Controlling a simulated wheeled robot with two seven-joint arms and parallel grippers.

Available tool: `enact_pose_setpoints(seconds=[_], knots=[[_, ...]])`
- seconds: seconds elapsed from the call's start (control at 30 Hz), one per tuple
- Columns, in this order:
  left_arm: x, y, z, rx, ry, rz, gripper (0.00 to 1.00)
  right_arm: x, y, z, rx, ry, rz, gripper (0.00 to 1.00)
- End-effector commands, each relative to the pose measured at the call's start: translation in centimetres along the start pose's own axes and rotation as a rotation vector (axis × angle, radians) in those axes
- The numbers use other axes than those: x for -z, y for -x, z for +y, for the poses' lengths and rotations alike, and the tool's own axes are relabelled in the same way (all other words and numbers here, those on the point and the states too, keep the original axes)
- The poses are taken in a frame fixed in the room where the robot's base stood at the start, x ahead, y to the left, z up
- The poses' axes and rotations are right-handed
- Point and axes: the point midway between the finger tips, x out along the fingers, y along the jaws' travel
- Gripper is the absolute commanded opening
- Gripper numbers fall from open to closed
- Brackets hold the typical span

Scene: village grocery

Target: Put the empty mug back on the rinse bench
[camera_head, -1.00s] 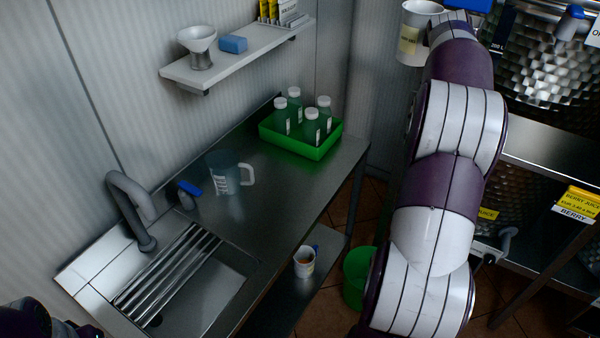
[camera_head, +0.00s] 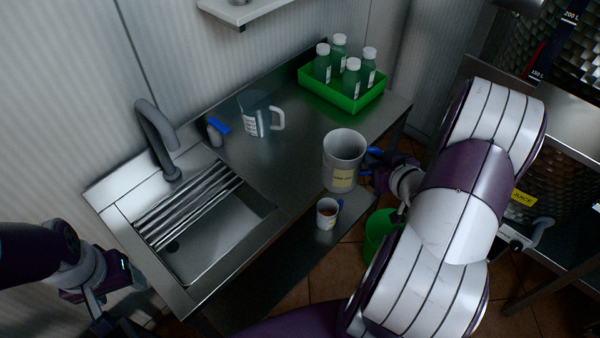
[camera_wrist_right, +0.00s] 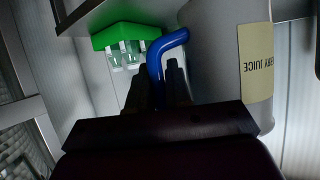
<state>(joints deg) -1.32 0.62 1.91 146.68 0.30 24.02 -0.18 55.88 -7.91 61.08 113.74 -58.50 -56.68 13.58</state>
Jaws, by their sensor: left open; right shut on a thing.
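The large grey mug (camera_head: 340,150) has a yellow label and a blue handle (camera_head: 372,152); its visible inside looks empty. My right gripper (camera_head: 374,170) is shut on the handle and holds the mug upright near the right front edge of the rinse bench (camera_head: 290,165). I cannot tell whether it touches the bench. In the right wrist view, the fingers (camera_wrist_right: 158,85) close on the blue handle (camera_wrist_right: 167,48), beside the mug's pale wall (camera_wrist_right: 215,60) and label. My left gripper (camera_head: 115,293) is open and empty, left of the sink's front corner.
A green tray (camera_head: 330,97) with several bottles stands at the bench's back right. A small filled cup (camera_head: 327,213) sits on the lower shelf.

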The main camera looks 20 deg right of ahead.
Motion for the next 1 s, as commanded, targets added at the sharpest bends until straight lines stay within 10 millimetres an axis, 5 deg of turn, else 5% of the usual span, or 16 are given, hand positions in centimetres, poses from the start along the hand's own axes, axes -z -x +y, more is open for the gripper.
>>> enact_pose_setpoints(seconds=[0.17, 0.53, 1.0], knots=[[0.0, -0.1, 0.0, 0.000, 0.000, 0.000, 0.69, 1.6, -0.9, -1.5, 0.054, 0.027, -0.006, 0.00], [-0.1, -0.5, 0.0, 0.000, 0.000, 0.000, 0.69, 0.2, -11.4, -5.2, 0.053, 0.025, -0.012, 0.00], [-0.1, -0.4, 0.0, 0.000, 0.000, 0.000, 0.69, -3.5, -14.6, -5.5, 0.048, 0.024, -0.010, 0.00]])
